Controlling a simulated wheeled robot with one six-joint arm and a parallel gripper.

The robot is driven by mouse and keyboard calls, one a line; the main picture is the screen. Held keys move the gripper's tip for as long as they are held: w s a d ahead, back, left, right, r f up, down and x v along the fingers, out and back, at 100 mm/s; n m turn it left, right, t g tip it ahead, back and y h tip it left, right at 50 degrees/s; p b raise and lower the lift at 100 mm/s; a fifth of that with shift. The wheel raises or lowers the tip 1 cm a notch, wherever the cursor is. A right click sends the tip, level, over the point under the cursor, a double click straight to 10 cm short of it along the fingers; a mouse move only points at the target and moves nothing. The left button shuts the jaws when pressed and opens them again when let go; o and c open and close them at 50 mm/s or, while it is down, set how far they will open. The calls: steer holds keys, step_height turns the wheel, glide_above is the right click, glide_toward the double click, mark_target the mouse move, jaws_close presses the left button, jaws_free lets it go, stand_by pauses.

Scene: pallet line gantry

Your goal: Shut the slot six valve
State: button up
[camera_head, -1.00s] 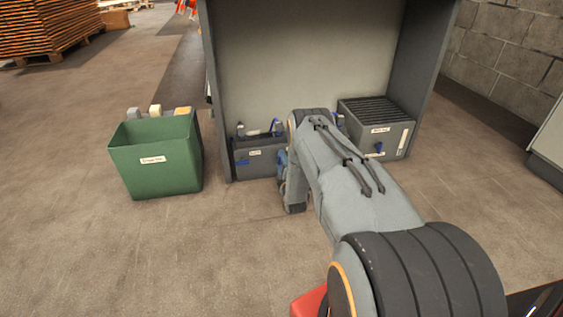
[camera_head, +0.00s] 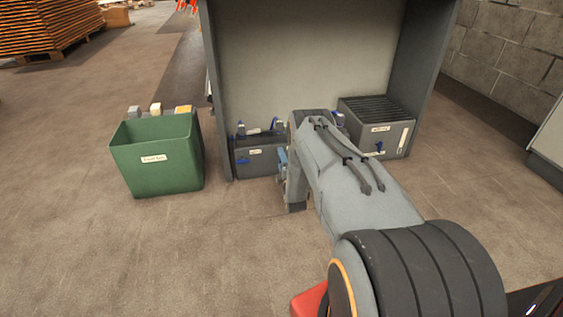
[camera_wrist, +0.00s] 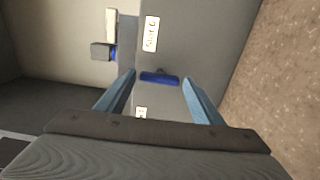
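A blue valve handle (camera_wrist: 159,78) sticks out from a grey box face in the wrist view. A white label (camera_wrist: 150,33) reading something like "Slot 6" is on that face beside it. My gripper (camera_wrist: 158,84) is open, its two blue fingers spread to either side of the handle in the picture, and I cannot tell whether they touch it. In the head view my forearm and wrist cover the middle of the cabinet, and part of my gripper (camera_head: 282,161) shows at the wrist's left side.
The grey cabinet (camera_head: 310,60) holds a left grey box (camera_head: 262,161) with a blue handle (camera_head: 243,161) and a right ribbed box (camera_head: 378,115) with a blue handle (camera_head: 379,147). A green bin (camera_head: 158,172) stands on the floor to the left. The floor in front is clear.

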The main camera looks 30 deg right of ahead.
steer(key=shift+o, duration=0.7)
steer(key=p+v, duration=0.3)
steer(key=v, duration=0.4)
steer(key=shift+s+p, duration=0.35)
steer(key=shift+s, duration=0.05)
steer(key=shift+a, duration=0.1)
